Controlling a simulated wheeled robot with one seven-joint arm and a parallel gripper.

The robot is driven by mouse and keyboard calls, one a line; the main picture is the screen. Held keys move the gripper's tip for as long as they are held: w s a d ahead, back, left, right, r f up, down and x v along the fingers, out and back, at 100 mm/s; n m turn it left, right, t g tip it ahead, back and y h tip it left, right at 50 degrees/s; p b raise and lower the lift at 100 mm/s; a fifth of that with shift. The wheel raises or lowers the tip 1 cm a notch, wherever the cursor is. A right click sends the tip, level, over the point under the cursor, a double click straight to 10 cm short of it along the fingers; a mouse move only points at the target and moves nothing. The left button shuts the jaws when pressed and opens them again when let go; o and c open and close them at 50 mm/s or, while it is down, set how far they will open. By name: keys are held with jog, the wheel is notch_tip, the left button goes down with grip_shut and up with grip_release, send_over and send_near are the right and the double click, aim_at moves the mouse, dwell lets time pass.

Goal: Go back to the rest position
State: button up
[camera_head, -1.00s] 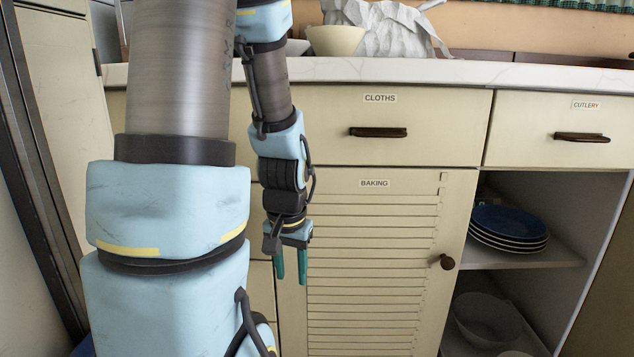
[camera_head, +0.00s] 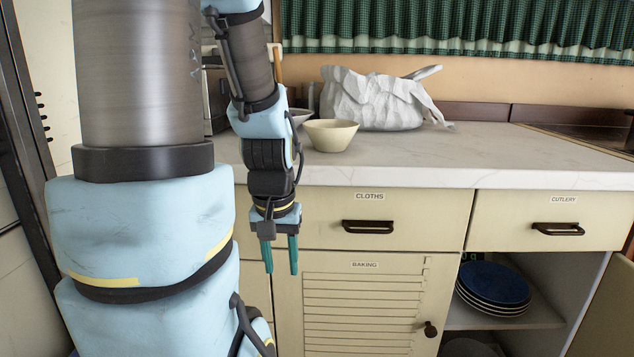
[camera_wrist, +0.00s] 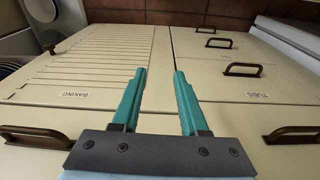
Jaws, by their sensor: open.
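My gripper (camera_head: 281,254) hangs pointing down in front of the cabinet, at the height of the drawer labelled CLOTHS (camera_head: 368,212) and left of its handle. Its two teal fingers are apart with nothing between them. In the wrist view my gripper (camera_wrist: 160,75) is also open and empty. The louvred BAKING door (camera_wrist: 85,68) lies to its left there and the TUBS drawer (camera_wrist: 255,77) to its right. No object is held.
A cream bowl (camera_head: 331,136) and a crumpled white bag (camera_head: 372,100) stand on the marble counter (camera_head: 480,158). The CUTLERY drawer (camera_head: 545,215) is closed. Dark blue plates (camera_head: 494,284) are stacked on an open shelf at right. The counter's right part is mostly clear.

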notch_tip(320, 180, up, 20)
jog(key=p, duration=1.8)
jog(key=shift+r, duration=0.2)
